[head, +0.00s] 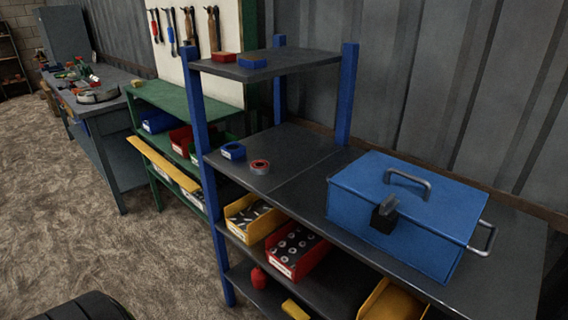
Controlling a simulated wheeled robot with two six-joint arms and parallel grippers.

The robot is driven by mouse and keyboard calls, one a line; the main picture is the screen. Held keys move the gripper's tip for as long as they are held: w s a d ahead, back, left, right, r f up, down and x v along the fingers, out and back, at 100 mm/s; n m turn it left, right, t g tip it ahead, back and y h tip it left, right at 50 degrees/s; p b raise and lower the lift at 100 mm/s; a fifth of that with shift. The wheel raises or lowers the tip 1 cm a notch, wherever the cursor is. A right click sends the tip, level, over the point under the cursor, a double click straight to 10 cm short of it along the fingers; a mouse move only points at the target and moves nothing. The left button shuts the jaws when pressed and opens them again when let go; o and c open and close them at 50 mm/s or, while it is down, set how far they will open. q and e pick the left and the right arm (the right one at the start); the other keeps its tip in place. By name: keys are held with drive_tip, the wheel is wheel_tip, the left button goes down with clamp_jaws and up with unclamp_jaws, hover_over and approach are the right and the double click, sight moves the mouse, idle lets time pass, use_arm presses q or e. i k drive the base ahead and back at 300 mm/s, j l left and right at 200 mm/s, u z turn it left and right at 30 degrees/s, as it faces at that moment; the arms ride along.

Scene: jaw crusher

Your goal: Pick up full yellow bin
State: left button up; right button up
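A yellow bin (237,226) with small metal parts in it sits on the middle shelf of the blue-post shelving unit, at its left end. A red bin (299,268) holding round metal parts stands close to its right. A second yellow bin (393,303) shows at the bottom edge, partly cut off and partly hidden under the worktop; I cannot tell how full it is. Neither of my grippers is in view.
A blue toolbox (400,195) stands on the dark worktop (300,178) above the bins. Blue and red tape rolls (260,167) lie left of it. A green shelf (180,103) and a workbench (120,78) stand further left. The floor (90,220) in front is mostly clear.

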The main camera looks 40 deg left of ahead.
sight(250, 218)
drive_tip(key=k+u, duration=0.1)
drive_tip(key=u, duration=1.25)
